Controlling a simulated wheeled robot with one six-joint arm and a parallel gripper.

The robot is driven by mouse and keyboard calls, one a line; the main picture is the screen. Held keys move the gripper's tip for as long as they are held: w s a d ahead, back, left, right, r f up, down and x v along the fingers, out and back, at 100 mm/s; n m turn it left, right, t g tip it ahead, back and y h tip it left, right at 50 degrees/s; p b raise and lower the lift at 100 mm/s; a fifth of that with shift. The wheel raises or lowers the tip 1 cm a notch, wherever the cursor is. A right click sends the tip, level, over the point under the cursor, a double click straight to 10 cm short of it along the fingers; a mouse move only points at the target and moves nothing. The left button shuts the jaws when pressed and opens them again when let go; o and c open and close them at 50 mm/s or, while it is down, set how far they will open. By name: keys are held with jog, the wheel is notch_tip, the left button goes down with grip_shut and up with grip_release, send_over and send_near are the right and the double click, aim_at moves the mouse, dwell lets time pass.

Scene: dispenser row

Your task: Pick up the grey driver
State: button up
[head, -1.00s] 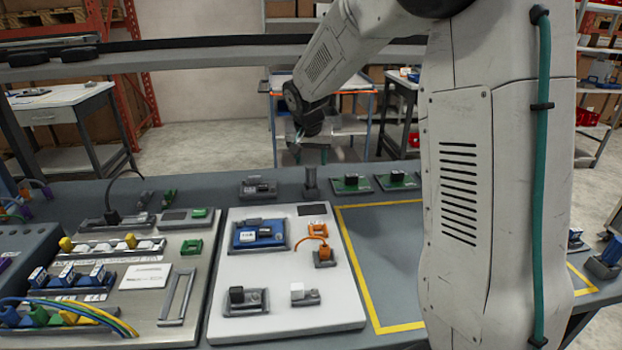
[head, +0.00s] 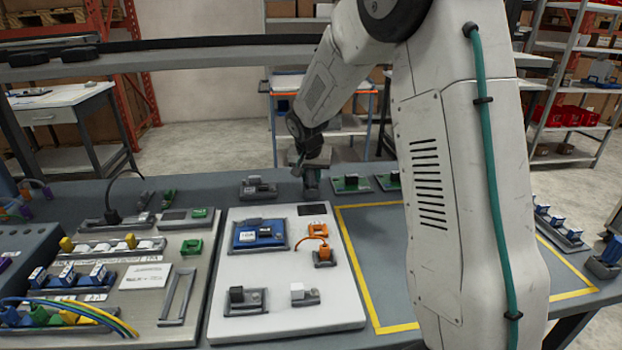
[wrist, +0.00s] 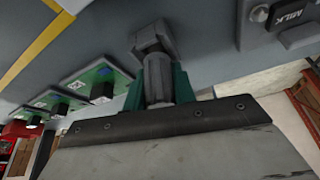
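The grey driver (wrist: 158,70) stands upright in a small grey holder at the back of the bench. In the head view its lower part (head: 311,186) shows beneath my gripper (head: 311,168). In the wrist view the green fingers of my gripper (wrist: 158,92) stand on either side of the driver's grey shaft. Little or no gap shows between fingers and shaft, and I cannot tell whether they press on it.
Green circuit boards (wrist: 97,85) sit on grey bases beside the driver. A white board (head: 275,317) with blue and orange parts lies in front. The yellow-outlined area (head: 370,270) looks bare where visible.

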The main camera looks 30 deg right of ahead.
jog(key=shift+c, duration=1.1)
jog(key=shift+r, duration=0.15)
jog(key=shift+r, duration=0.3)
jog(key=v, duration=0.3)
jog(key=shift+w+d, duration=0.1)
jog(key=shift+d, duration=0.05)
jog(key=s+a, duration=0.2)
jog(key=s, duration=0.2)
jog(key=s+a+r, duration=0.1)
jog(key=s+a, duration=0.1)
jog(key=s, duration=0.2)
jog(key=s+a, duration=0.2)
jog(key=s, duration=0.2)
jog(key=shift+s+a+r, duration=0.15)
jog(key=shift+a, duration=0.15)
jog(key=shift+s+a, duration=0.3)
jog(key=shift+s, duration=0.25)
